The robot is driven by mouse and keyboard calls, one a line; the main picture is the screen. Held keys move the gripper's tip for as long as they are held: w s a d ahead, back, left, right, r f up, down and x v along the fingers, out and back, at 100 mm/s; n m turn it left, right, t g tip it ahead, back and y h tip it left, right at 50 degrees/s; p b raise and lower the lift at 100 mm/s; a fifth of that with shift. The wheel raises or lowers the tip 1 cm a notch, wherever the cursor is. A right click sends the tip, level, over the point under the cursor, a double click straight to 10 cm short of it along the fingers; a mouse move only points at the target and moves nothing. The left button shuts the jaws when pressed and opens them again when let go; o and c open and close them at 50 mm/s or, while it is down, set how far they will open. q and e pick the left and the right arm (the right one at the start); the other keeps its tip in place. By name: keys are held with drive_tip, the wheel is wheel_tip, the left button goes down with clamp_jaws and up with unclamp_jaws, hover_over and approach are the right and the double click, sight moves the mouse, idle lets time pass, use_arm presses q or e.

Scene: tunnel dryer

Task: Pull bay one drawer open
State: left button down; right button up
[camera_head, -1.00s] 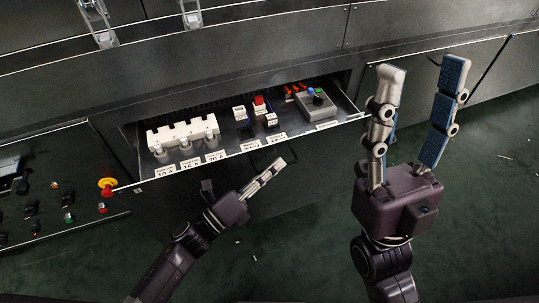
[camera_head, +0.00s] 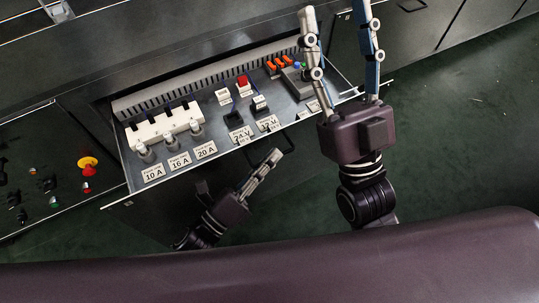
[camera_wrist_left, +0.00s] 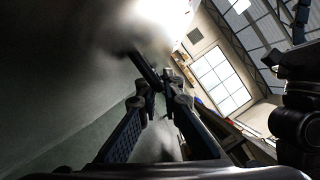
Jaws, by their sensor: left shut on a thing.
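The bay one drawer (camera_head: 213,130) stands open in the head view, with its inside showing from above. My left gripper (camera_head: 277,155) is at the drawer's front, below the front rim. Its fingers are shut on the drawer handle, a dark bar (camera_wrist_left: 147,70) between the fingertips in the left wrist view, where the gripper (camera_wrist_left: 157,92) also shows. The handle is mostly hidden in the head view. My right gripper (camera_head: 342,22) is open and empty, its fingers upright in the picture over the drawer's right end.
The drawer holds a white fuse block (camera_head: 165,125), a red button (camera_head: 242,80), orange connectors (camera_head: 283,63) and a grey knob box (camera_head: 300,82). A control panel with a yellow-and-red emergency stop (camera_head: 88,162) lies left. Green floor (camera_head: 450,130) is clear at right.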

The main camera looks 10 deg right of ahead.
use_arm(q)
drive_tip(key=c, duration=2.4)
unclamp_jaws()
drive_tip(key=v, duration=1.2)
